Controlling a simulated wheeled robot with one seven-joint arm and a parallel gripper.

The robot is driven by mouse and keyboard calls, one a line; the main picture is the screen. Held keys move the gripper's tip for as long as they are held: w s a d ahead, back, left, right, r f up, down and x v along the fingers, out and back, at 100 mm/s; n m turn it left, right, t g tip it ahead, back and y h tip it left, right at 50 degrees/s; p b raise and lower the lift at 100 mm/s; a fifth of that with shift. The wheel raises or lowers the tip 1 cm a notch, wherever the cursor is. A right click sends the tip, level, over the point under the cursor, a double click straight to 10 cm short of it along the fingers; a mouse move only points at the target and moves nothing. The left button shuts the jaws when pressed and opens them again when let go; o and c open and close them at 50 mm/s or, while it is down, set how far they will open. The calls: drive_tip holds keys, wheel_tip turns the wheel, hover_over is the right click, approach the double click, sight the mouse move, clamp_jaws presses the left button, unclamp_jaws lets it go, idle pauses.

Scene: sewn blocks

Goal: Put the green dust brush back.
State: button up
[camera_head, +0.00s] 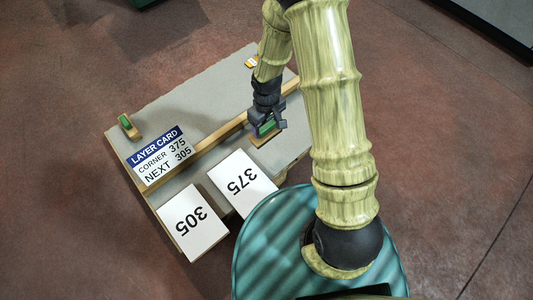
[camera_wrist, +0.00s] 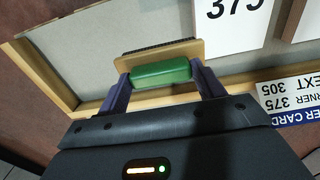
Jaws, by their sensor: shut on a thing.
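The green dust brush (camera_wrist: 160,73) has a green handle on a wooden back with dark bristles along its far edge. My gripper (camera_wrist: 157,84) is shut on the green handle, with one finger at each end. In the head view my gripper (camera_head: 266,122) holds the green dust brush (camera_head: 267,128) over the right part of the grey board (camera_head: 215,92), beside the wooden strip (camera_head: 212,142). I cannot tell whether the brush touches the surface below.
A small green-and-wood object (camera_head: 126,123) stands at the board's left edge. A layer card (camera_head: 160,152) lies near it. Blocks marked 375 (camera_head: 243,183) and 305 (camera_head: 193,221) sit at the near edge. A small yellow-and-white item (camera_head: 251,62) lies at the far edge.

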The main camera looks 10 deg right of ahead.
sight(267, 134)
wheel_tip(267, 134, down, 6)
drive_tip(key=b, duration=0.4)
idle(0.3)
wheel_tip(267, 134, down, 4)
drive_tip(key=b, duration=0.3)
drive_tip(key=shift+r, duration=0.1)
drive_tip(key=o, duration=0.9)
drive_tip(key=shift+o, duration=0.2)
